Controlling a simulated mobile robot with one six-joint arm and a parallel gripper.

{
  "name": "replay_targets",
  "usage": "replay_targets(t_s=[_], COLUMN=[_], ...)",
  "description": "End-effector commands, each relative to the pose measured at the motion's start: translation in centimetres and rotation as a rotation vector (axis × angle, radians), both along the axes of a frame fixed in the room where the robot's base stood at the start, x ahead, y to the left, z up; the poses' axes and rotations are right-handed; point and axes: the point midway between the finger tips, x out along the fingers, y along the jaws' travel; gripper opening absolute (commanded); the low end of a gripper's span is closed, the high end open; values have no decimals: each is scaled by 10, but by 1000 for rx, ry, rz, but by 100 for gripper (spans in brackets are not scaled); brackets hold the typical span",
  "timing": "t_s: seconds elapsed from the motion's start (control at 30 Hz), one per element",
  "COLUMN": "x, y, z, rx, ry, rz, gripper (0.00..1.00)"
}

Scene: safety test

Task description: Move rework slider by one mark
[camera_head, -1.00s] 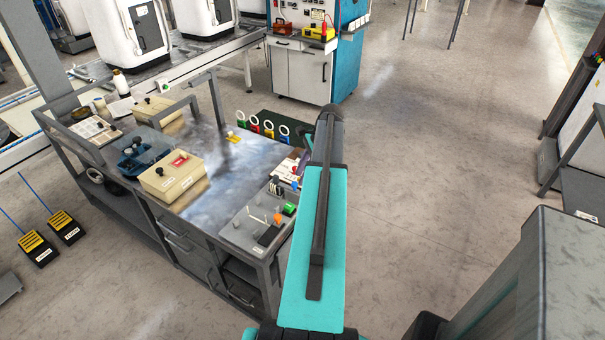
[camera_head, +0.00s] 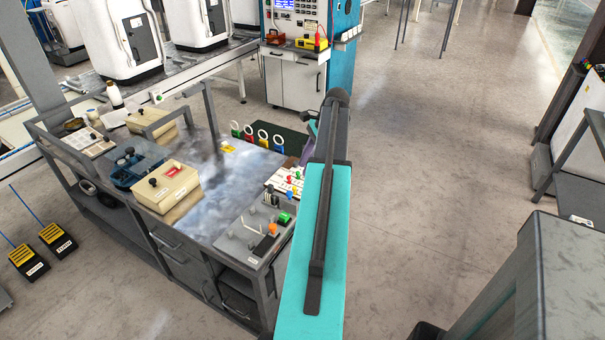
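I cannot single out the rework slider; the labels on the bench are too small to read. A grey control panel (camera_head: 257,232) at the bench's near right corner carries small levers, an orange knob (camera_head: 273,228), a green knob (camera_head: 285,218) and a black block (camera_head: 264,246). A beige box (camera_head: 180,196) with a black knob and a red label sits further left on the bench. Another beige box (camera_head: 160,118) with a knob is behind it. My teal arm link rises just right of the panel.
The metal bench (camera_head: 225,190) has a clear shiny middle. A blue tray (camera_head: 135,165) and a raised grey frame (camera_head: 208,115) stand on it. Several coloured rings (camera_head: 262,136) line its far edge. Yellow-black pedals (camera_head: 57,237) lie on the floor at left. Open floor (camera_head: 440,130) is at right.

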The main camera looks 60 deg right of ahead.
Motion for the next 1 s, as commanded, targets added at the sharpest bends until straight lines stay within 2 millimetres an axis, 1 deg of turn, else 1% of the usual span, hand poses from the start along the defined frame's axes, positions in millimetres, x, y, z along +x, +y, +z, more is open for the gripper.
replay_targets(t_s=[0.03,0.2,0.4,0.6,1.0], x=[-2,-8,-13,-15,-15], y=[-4,-10,-14,-15,-15], z=[7,28,44,49,49], rx=[-2,-2,-1,-1,0], ry=[-1,-1,-1,-1,0], rz=[-1,-1,0,0,-1], gripper=[32,32,32,32,32])
